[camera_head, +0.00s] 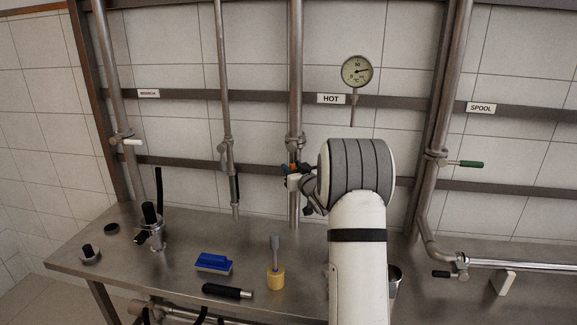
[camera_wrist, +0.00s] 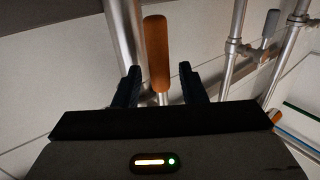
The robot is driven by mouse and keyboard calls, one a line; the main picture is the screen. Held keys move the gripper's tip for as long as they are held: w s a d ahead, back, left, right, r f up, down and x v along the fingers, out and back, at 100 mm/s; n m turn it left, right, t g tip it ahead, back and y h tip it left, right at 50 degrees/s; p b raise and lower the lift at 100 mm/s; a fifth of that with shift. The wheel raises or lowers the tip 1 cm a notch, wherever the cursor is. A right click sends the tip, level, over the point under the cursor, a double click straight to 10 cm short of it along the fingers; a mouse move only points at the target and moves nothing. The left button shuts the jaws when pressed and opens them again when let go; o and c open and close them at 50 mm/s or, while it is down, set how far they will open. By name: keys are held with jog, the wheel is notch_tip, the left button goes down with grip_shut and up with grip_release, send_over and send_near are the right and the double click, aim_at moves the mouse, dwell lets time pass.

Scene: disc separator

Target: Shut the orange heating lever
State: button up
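The orange lever (camera_wrist: 157,52) shows in the wrist view as an orange grip on a thin metal stem. It lies between the two dark fingers of my gripper (camera_wrist: 161,85), with a gap on each side, and its end reaches beyond the fingertips. The fingers are apart. In the head view a small orange part (camera_head: 291,168) shows at the valve on the middle vertical pipe (camera_head: 295,80), right beside my gripper. My arm hides much of that area, so the lever's full angle is not clear there.
A HOT label (camera_head: 331,99) and a gauge (camera_head: 356,71) are on the wall above. A green-handled valve (camera_head: 468,164) is at right. The steel table (camera_head: 190,278) holds a blue brush (camera_head: 213,263), a yellow-based tool (camera_head: 275,277) and a black-handled tool (camera_head: 226,291).

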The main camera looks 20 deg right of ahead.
jog(key=shift+w, duration=0.65)
grip_shut()
jog(key=shift+a+f, duration=0.1)
jog(key=shift+a, duration=0.2)
